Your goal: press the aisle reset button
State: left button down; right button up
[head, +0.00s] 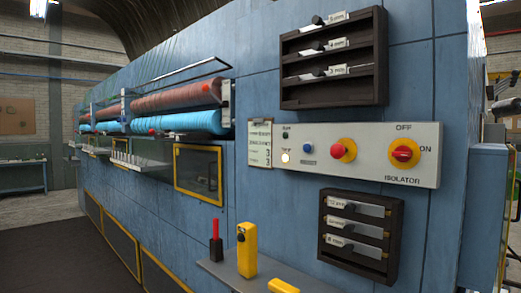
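A light grey control panel (375,178) is fixed to the blue machine wall, right of centre. On it a small blue button (308,149) sits above a small label that I cannot read; no label that I can read marks a reset button. Left of the blue button are a small dark green button or lamp (285,134) and a lit, whitish lamp (286,157). To the right are a red mushroom button (338,151) on yellow and a red and yellow isolator switch (403,153). Neither of my grippers is in view.
Dark racks with labelled tools hang above (290,92) and below (325,253) the panel. A grey shelf (216,268) juts out below, bearing a red-handled tool (216,241) and a yellow block-like object (246,250). Red and blue rolls run along the machine. Dark floor lies at left.

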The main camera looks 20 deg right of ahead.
aim_at(307, 148)
jog(key=z, duration=0.1)
jog(key=k, duration=0.95)
jog(key=z, duration=0.7)
jog(key=i, duration=0.8)
jog(key=z, duration=0.05)
